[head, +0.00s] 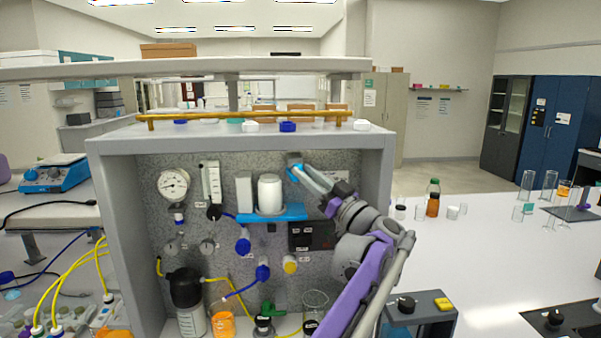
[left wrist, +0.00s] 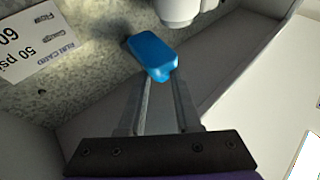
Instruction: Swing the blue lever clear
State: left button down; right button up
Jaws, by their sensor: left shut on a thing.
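The blue lever (head: 294,173) is at the upper right of the rig's speckled back panel, close to the right side wall. In the left wrist view the lever (left wrist: 152,54) is a rounded blue handle beside a white cylindrical part (left wrist: 177,9). My left gripper (head: 303,172) reaches up to it from the lower right. In the wrist view its two fingers (left wrist: 160,84) are shut on the lever's near end. The lever's pivot is not clearly visible. My right gripper is not in view.
The rig's right side wall (head: 375,178) is close to my left gripper. A blue shelf (head: 271,215) with a white canister (head: 269,194) is to the left. A black box (head: 312,236) is below. A run card (left wrist: 45,35) is on the panel. Bottles stand on the rig's floor.

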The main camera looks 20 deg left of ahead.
pick_arm(q)
jog(key=shift+w+d+f+n+g+y, duration=0.1)
jog(key=shift+w+n+g+y, duration=0.25)
jog(key=shift+g, duration=0.4)
jog(key=shift+d+f+n+g+y, duration=0.15)
jog(key=shift+n+g, duration=0.3)
jog(key=shift+g, duration=0.35)
jog(key=shift+w+d+r+n+g+y, duration=0.1)
jog(key=shift+w+n+g+y, duration=0.1)
jog(key=shift+n+g, duration=0.4)
jog(key=shift+g, duration=0.35)
jog(key=c, duration=1)
grip_release()
jog(key=shift+c, duration=0.2)
jog(key=o, duration=0.4)
jog(key=shift+w+a, duration=0.1)
jog(key=shift+a, duration=0.1)
jog(key=v, duration=1.1)
jog(key=shift+b, duration=0.4)
